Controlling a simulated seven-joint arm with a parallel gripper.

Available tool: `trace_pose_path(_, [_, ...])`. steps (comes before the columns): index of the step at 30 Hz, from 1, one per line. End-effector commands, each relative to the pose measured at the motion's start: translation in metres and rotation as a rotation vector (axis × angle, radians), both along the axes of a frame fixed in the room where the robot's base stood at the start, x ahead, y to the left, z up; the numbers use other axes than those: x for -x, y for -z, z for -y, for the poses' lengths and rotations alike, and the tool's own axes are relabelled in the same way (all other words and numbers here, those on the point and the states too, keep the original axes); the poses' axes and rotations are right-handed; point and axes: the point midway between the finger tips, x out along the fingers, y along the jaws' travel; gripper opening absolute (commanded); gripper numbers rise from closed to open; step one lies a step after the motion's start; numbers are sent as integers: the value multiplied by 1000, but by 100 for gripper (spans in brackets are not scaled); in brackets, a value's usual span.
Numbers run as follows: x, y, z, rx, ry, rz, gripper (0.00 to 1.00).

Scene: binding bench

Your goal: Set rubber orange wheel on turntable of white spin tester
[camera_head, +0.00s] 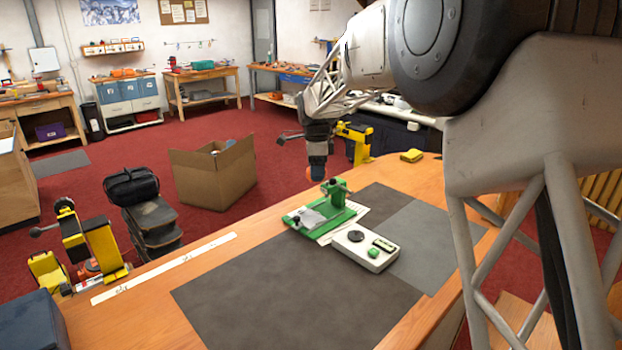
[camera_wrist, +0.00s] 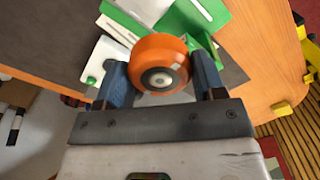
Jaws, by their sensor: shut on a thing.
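My gripper (camera_head: 318,163) is shut on the rubber orange wheel (camera_head: 318,176) and holds it in the air above the far side of the bench, beyond the green fixture. In the wrist view the orange wheel (camera_wrist: 150,50) sits between the two blue-grey fingers of my gripper (camera_wrist: 160,75). The white spin tester (camera_head: 348,251) lies on the dark mat in front of the green fixture. Its turntable (camera_head: 356,236) is a small dark disc, bare on top, with a green button beside it.
A green fixture (camera_head: 338,217) with an upright post stands just behind the tester. A yellow block (camera_head: 411,155) lies at the far bench edge. Yellow-and-black devices (camera_head: 102,240) and a white ruler strip (camera_head: 165,267) are on the left. The near grey mat (camera_head: 290,300) is clear.

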Motion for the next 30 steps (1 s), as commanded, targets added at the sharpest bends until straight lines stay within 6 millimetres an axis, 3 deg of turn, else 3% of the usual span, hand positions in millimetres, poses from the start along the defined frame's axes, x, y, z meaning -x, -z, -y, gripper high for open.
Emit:
trace_pose_path(6, [-25, -31, 30, 0, -115, 3, 37])
trace_pose_path(30, [-35, 11, 112, -1, -806, 0, 37])
